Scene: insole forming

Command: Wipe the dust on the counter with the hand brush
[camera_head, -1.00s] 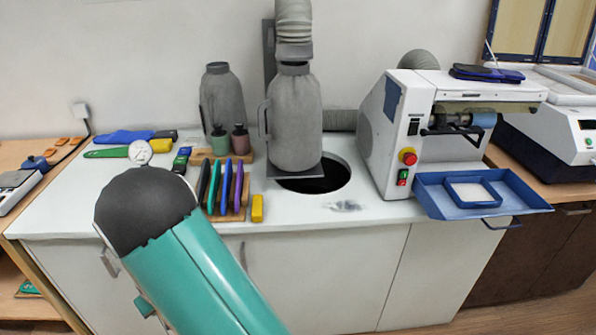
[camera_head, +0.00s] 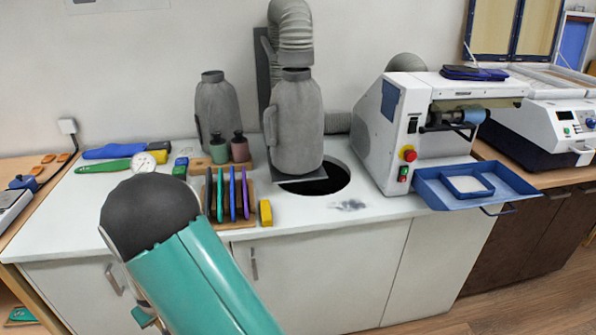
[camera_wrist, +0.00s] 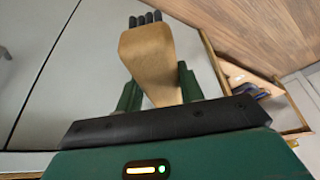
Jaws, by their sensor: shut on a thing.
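The hand brush (camera_wrist: 148,55) shows in the wrist view, with a light wooden body and dark bristles at its far end. My gripper (camera_wrist: 160,88) is shut on the wooden body, with a green finger on each side. The dust (camera_head: 349,205) is a small grey smudge on the white counter (camera_head: 300,214), just in front of the round dark hole. In the head view my teal arm crosses the lower left, and the gripper and brush are hidden. In the wrist view the brush is over pale cabinet fronts, and no dust shows there.
A rack of coloured tools (camera_head: 230,198) and a yellow block (camera_head: 265,212) stand left of the dust. A grey canister (camera_head: 297,125) stands behind it. A white machine (camera_head: 400,140) with a blue tray (camera_head: 432,190) is at right.

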